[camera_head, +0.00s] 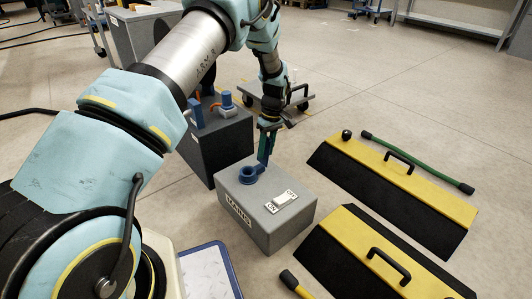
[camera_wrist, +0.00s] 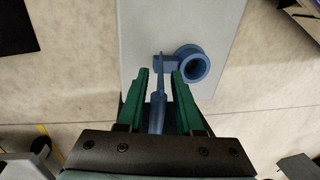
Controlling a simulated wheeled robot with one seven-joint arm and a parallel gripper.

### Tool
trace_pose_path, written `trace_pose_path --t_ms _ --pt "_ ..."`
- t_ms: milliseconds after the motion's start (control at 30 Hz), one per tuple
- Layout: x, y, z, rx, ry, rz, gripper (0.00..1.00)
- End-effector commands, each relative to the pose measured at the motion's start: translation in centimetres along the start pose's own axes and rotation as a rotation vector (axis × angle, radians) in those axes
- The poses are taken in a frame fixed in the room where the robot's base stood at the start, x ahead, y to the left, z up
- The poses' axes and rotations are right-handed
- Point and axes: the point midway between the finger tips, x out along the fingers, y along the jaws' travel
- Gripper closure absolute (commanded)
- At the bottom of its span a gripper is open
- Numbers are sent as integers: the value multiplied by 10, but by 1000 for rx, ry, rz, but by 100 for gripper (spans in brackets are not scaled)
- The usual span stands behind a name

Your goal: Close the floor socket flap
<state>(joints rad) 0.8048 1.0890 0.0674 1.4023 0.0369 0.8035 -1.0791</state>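A grey box (camera_head: 277,233) labelled MAINS stands on the floor. On its top is a blue round socket (camera_head: 247,174), its ring open upward; the socket also shows in the wrist view (camera_wrist: 191,64). The blue flap (camera_wrist: 157,100) stands up beside the ring, seen edge-on in the wrist view. My gripper (camera_head: 266,146) points down at the flap. Its green fingers are apart, one on each side of the flap (camera_wrist: 158,74), with gaps visible between the fingers and the flap. The flap is partly hidden by my fingers in the head view.
A white ON/OFF switch (camera_head: 284,201) sits on the box top. A darker grey box (camera_head: 221,148) with blue fittings stands just behind. Yellow-and-black ramps (camera_head: 410,190) with handles lie to the right. A blue-edged tray (camera_head: 208,275) lies in front.

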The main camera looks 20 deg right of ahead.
Motion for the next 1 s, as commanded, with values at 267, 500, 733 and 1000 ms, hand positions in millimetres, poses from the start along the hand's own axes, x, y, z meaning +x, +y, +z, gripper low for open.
trace_pose_path --t_ms 267,500,733,1000 --pt "2 0 0 0 0 0 65" --pt "2 0 0 1 0 0 89" --pt "2 0 0 1 0 0 100" --pt "2 0 0 1 0 0 100"
